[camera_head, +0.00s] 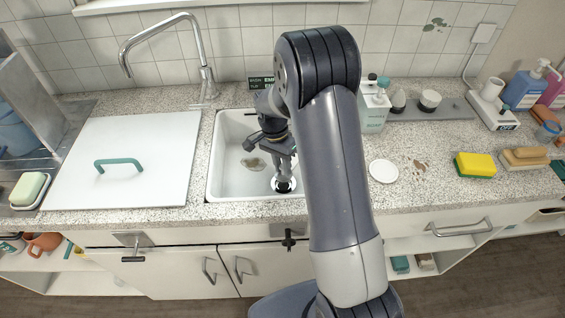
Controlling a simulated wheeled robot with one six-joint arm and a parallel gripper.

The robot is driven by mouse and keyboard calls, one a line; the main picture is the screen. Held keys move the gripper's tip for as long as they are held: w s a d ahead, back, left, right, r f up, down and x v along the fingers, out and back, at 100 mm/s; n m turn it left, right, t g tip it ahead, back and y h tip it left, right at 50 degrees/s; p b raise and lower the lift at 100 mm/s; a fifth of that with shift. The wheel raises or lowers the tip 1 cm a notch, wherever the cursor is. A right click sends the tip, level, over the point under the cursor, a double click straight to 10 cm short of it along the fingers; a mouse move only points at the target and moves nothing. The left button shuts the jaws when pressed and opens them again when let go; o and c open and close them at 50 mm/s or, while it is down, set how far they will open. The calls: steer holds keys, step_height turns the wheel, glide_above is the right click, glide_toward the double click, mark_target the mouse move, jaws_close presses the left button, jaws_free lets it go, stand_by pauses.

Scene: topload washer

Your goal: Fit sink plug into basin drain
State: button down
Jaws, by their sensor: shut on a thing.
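The white sink basin (228,190) is set into the speckled counter left of my arm. My gripper (283,170) reaches down inside it, its fingers pointing at the drain. It is shut on a small piece, which I take to be the sink plug (285,180), right at the round drain (276,187) near the front of the basin. The plug is small and partly covered by the fingers. I cannot tell whether it is seated in the drain or just above it. My arm hides the basin's right side.
A chrome faucet (207,75) arches at the back left. A white board with a teal handle (119,162) covers the counter at left. A soap bottle (374,108), a white dish (383,171) and a yellow sponge (474,165) stand right of my arm. A brown stain (253,163) marks the basin floor.

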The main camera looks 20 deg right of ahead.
mark_target(283, 173)
steer(key=shift+f+b, duration=0.5)
steer(key=shift+f, duration=0.5)
steer(key=shift+f+b, duration=1.05)
steer(key=shift+f, duration=0.2)
stand_by(1.0)
steer(key=c, duration=1.1)
jaws_free()
steer(key=shift+c, duration=0.2)
steer(key=shift+r, duration=0.1)
steer(key=v, duration=1)
steer(key=shift+r, duration=0.35)
steer(key=x, duration=1)
steer(key=shift+p, duration=0.35)
